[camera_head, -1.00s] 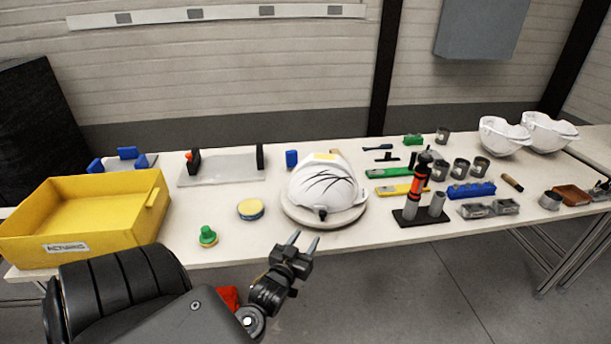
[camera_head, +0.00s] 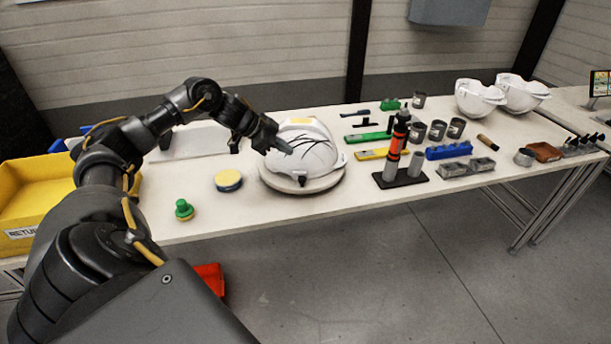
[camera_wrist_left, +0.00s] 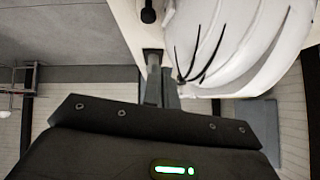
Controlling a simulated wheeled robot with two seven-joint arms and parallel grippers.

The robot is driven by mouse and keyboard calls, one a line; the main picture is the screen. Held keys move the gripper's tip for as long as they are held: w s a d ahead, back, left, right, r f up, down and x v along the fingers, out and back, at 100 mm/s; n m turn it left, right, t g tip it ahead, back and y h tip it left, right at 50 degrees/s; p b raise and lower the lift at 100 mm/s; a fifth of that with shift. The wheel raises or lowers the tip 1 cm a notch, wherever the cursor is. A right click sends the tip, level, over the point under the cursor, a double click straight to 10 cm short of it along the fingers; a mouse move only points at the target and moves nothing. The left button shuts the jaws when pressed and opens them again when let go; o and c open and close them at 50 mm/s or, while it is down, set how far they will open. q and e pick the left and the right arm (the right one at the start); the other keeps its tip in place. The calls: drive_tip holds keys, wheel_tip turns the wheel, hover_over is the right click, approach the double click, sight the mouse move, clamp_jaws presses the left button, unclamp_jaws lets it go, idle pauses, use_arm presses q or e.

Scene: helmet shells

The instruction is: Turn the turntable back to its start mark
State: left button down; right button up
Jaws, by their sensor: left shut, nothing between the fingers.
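The turntable (camera_head: 292,186) is a round pale disc on the white table. My left gripper (camera_head: 287,150) is shut and empty at the left side of the shell. In the left wrist view the shut fingers (camera_wrist_left: 162,75) point at the shell (camera_wrist_left: 225,40), very close to it; I cannot tell whether they touch. The start mark cannot be made out. My right gripper is not in view.
A yellow bin (camera_head: 38,190) stands at the left. A yellow-and-blue round tin (camera_head: 228,180) and a green-knobbed tool (camera_head: 184,209) lie left of the turntable. A black-and-orange tube (camera_head: 397,140) stands upright on its right. Two white shells (camera_head: 478,98) sit at the back right.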

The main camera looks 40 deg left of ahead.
sight(305, 173)
use_arm(q)
drive_tip(key=shift+n+g, duration=0.6)
drive_tip(key=shift+n, duration=0.2)
drive_tip(key=x, duration=0.3)
drive_tip(key=s+p+x, duration=0.1)
drive_tip(key=x, duration=0.3)
drive_tip(key=s+f+x, duration=0.1)
drive_tip(key=x, duration=0.2)
drive_tip(key=shift+w+d+f+p, duration=0.1)
drive_tip(key=shift+d+f+p, duration=0.15)
drive_tip(key=shift+d+p, duration=0.15)
